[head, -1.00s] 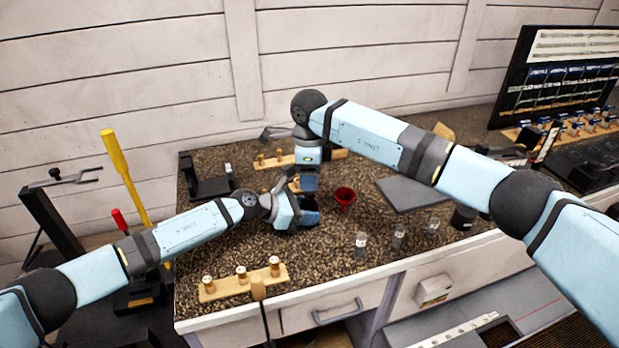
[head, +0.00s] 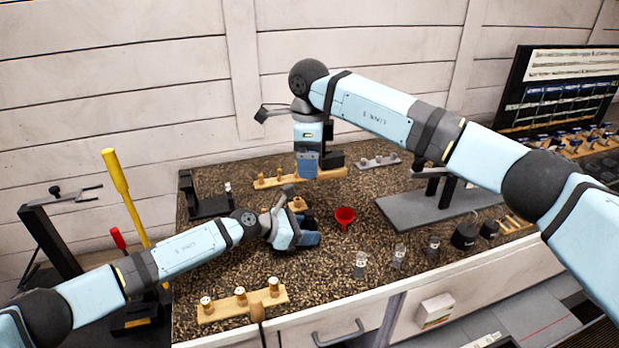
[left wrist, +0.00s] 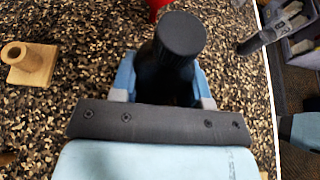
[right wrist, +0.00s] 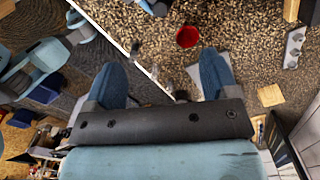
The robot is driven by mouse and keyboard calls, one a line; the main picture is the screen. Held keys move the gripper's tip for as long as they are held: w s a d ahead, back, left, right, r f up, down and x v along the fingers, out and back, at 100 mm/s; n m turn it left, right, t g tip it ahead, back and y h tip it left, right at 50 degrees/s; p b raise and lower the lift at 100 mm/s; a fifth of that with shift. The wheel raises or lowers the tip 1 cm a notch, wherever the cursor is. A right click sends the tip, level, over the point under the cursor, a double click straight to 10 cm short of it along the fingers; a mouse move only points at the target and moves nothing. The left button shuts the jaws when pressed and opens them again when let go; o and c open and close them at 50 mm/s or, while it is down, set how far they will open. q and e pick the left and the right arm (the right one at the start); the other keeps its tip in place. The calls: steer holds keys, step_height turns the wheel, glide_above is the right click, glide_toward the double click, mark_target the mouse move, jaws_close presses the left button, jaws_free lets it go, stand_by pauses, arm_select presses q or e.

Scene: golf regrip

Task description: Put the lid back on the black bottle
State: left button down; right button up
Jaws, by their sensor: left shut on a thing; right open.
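The black bottle (left wrist: 165,80) stands between the fingers of my left gripper (left wrist: 160,92), which is shut on it. A round black lid (left wrist: 181,36) sits on top of the bottle; whether it is fully seated I cannot tell. In the head view my left gripper (head: 308,232) is low over the speckled worktop, and the bottle is mostly hidden there. My right gripper (head: 310,172) is above and behind the left one, pointing down. In the right wrist view its fingers (right wrist: 165,80) are apart with nothing between them.
A red funnel (head: 345,217) stands just right of my left gripper. Clear jars (head: 360,264) line the front edge, with dark containers (head: 465,236) farther right. A grey stand (head: 405,212) is behind them. A wooden peg rack (head: 240,302) lies front left.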

step_height(320, 180, up, 2)
steer(key=shift+r, duration=0.15)
arm_select(q)
steer(key=c, duration=0.5)
jaws_free()
steer(key=b+v, duration=0.1)
steer(key=v, duration=1.3)
arm_select(e)
steer(key=shift+f, duration=0.65)
arm_select(q)
steer(key=shift+d, duration=0.1)
